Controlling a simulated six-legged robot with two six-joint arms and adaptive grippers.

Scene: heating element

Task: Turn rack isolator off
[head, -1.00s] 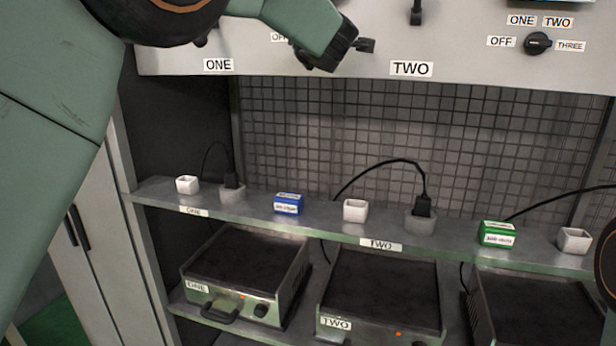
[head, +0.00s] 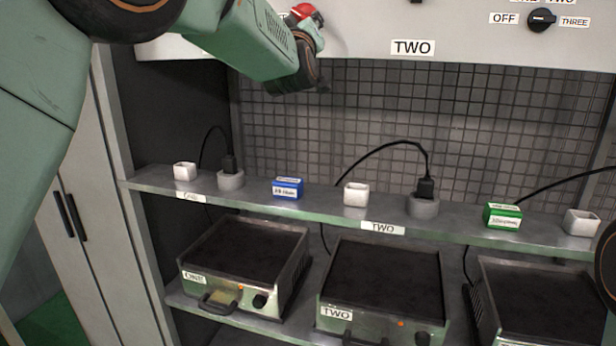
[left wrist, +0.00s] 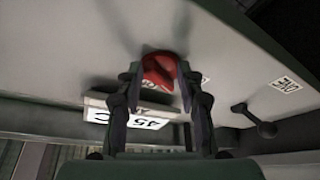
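A red rotary knob (left wrist: 160,74), which looks like the rack isolator, sits on the pale panel (left wrist: 70,60) in the left wrist view. A bit of red (head: 306,14) also shows at the tip of my left arm in the head view. My left gripper (left wrist: 160,78) has its two fingers apart, one on each side of the knob. I cannot tell whether they touch it. The knob's pointing direction is partly hidden by the fingers. In the head view my left gripper (head: 305,40) is up against the panel's lower part. My right gripper is not in view.
A black selector knob (head: 541,19) is at the panel's right. A metal shelf (head: 330,212) with sockets and small boxes runs below, above several hotplates (head: 245,255).

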